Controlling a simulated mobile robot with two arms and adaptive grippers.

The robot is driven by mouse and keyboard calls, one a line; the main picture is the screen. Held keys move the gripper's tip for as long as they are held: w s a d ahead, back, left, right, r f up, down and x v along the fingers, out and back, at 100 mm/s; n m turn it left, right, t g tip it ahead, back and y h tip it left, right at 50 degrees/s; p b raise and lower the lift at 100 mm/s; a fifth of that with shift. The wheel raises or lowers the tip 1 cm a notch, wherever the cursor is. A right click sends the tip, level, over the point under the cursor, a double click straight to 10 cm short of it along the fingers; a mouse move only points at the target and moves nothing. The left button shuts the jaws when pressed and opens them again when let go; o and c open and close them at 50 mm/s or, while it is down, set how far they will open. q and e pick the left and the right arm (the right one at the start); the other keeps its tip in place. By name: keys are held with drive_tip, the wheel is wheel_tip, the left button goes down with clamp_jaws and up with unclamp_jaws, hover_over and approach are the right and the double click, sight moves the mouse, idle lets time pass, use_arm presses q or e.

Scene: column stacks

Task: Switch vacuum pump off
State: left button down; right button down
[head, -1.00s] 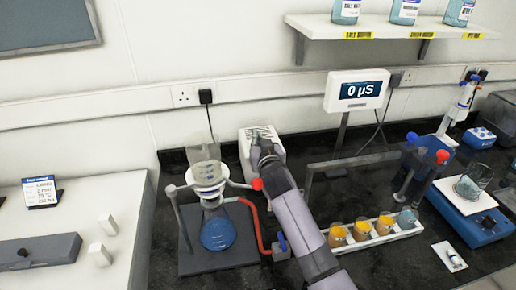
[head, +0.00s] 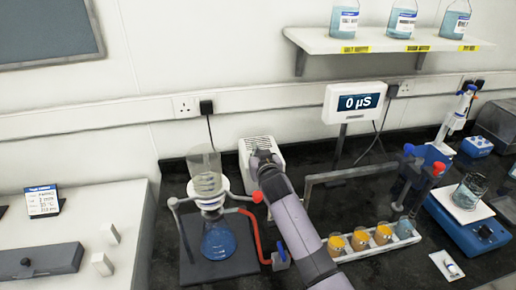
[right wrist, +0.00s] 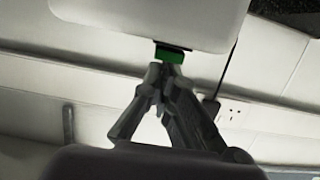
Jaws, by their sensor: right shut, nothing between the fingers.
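The vacuum pump is a white box (head: 258,144) with a slotted top, standing at the back of the dark bench in the head view. Its white casing (right wrist: 150,18) fills the top of the right wrist view. A small green switch (right wrist: 175,57) shows at the casing's lower edge. My right gripper (right wrist: 167,69) is shut and empty, its fingertips right at the green switch; I cannot tell whether they touch it. In the head view my right gripper (head: 262,157) is in front of the pump and hides part of it. My left gripper is not in view.
Left of my arm, a filter funnel (head: 206,175) sits over a flask (head: 217,240) of blue liquid, with a red hose (head: 254,232) close by. Right of it are a rack (head: 345,256) of orange-filled cups, a grey bar frame (head: 340,176) and a blue balance (head: 468,222).

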drive_tip(key=r+p, duration=0.3)
drive_tip(key=r, duration=0.1)
drive_tip(key=shift+w+d+r+p, duration=0.1)
drive_tip(key=shift+w+p, duration=0.2)
drive_tip(key=shift+w, duration=0.05)
drive_tip(key=shift+s, duration=0.35)
drive_tip(key=r+b+v, duration=0.1)
drive_tip(key=b+v, duration=0.1)
drive_tip(key=v, duration=0.7)
drive_tip(key=shift+r, duration=0.35)
